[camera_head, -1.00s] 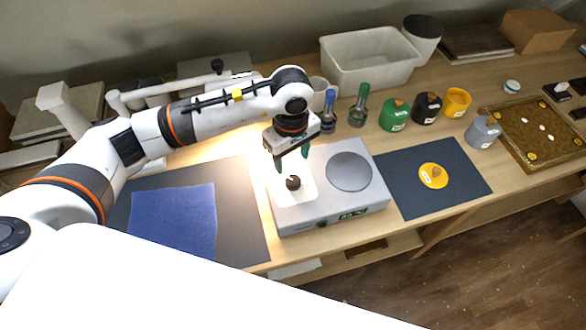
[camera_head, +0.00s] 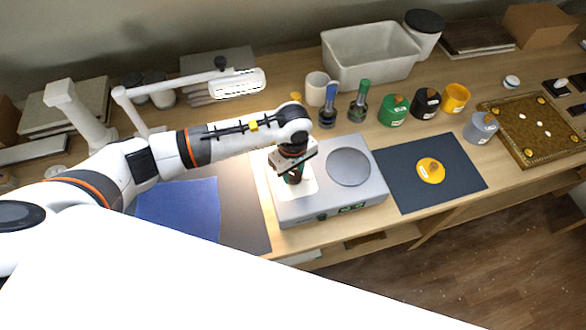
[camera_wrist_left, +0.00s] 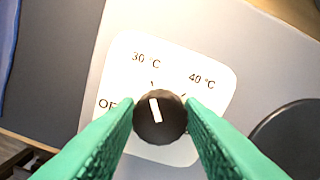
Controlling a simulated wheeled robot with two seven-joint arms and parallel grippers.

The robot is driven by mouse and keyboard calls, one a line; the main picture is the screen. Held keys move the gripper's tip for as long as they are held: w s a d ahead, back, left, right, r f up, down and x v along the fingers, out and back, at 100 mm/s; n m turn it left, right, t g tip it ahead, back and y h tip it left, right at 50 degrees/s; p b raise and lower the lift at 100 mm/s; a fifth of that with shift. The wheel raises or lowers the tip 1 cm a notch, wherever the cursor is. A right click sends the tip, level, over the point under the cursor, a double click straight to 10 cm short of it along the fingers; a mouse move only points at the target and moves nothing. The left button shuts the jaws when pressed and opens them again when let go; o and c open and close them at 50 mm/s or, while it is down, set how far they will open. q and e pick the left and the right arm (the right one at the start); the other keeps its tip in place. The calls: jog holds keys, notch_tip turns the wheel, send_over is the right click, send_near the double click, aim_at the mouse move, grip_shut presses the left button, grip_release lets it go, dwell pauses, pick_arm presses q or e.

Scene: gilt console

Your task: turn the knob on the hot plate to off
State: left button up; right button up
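The hot plate (camera_head: 330,200) is a light grey box with a round grey heating disc (camera_head: 348,167) and a white dial panel (camera_wrist_left: 207,75). Its dark round knob (camera_wrist_left: 160,118) has a white pointer line directed at the tick under "30 °C". A "40 °C" mark lies to the right; the "OFF" label is at the left, partly hidden by a finger. My left gripper (camera_head: 294,178) is down over the dial, its green fingers closed in on both sides of the knob (camera_wrist_left: 160,107). In the head view the gripper hides the knob. My right gripper is not in view.
A blue cloth (camera_head: 180,208) lies on a dark mat at left. Bottles (camera_head: 358,103) and coloured pots (camera_head: 393,111) stand behind the hot plate. A dark mat (camera_head: 408,190) with a yellow disc-like item (camera_head: 430,171) lies to its right. A bin (camera_head: 370,60) stands at the back.

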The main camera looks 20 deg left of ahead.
pick_arm(q)
jog(key=c, duration=0.4)
jog(key=shift+f+n+b, duration=0.15)
jog(key=shift+n+b, duration=0.8)
jog(key=shift+n, duration=0.05)
jog(key=n+b, duration=0.2)
jog(key=n, duration=0.1)
jog(key=shift+n+b, duration=0.3)
jog(key=n+b, duration=0.3)
jog(key=n, duration=0.1)
jog(key=shift+s, duration=0.15)
jog(key=shift+r+n+b, duration=0.2)
jog(key=shift+n+b, duration=0.85)
jog(key=shift+n, duration=1.05)
